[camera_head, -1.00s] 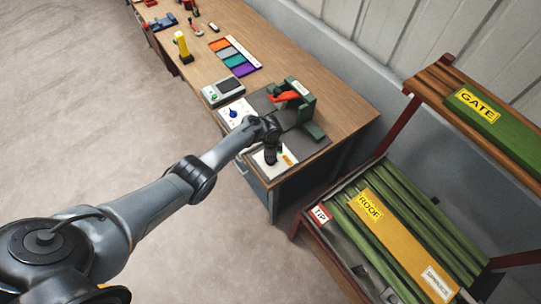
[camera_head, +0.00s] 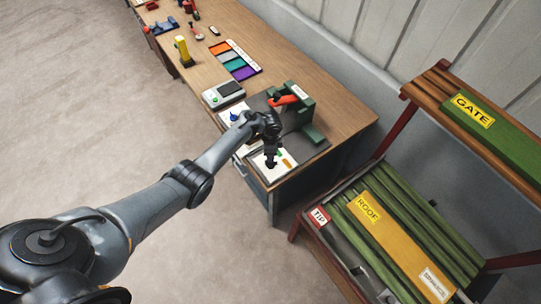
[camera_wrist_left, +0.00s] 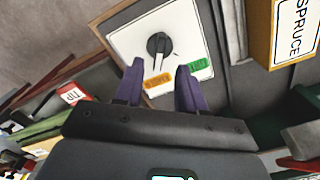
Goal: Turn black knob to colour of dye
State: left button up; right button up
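The black knob (camera_wrist_left: 160,47) shows in the left wrist view on a white square plate (camera_wrist_left: 120,35). It has a pale pointer line toward the lower side of the plate. An orange label (camera_wrist_left: 157,80) and a green label (camera_wrist_left: 198,64) lie on the plate near it. My left gripper (camera_wrist_left: 159,68) is open, its two purple fingers apart and empty, pointing toward the knob. I cannot tell the height of the gap. In the head view my left gripper (camera_head: 270,160) is over this plate (camera_head: 281,172) and hides much of it. My right gripper is not in view.
A dark green device (camera_head: 311,133) with a red-orange part stands behind the plate. A blue knob (camera_head: 234,117) and a grey box (camera_head: 223,95) are nearby. A colour strip panel (camera_head: 235,60) and a yellow object (camera_head: 183,50) sit farther along the bench. A rack (camera_head: 425,235) stands right.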

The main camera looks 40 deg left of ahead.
pick_arm(q)
notch_tip(320, 180, up, 6)
jog(key=shift+f+p, duration=0.1)
jog(key=shift+p, duration=0.6)
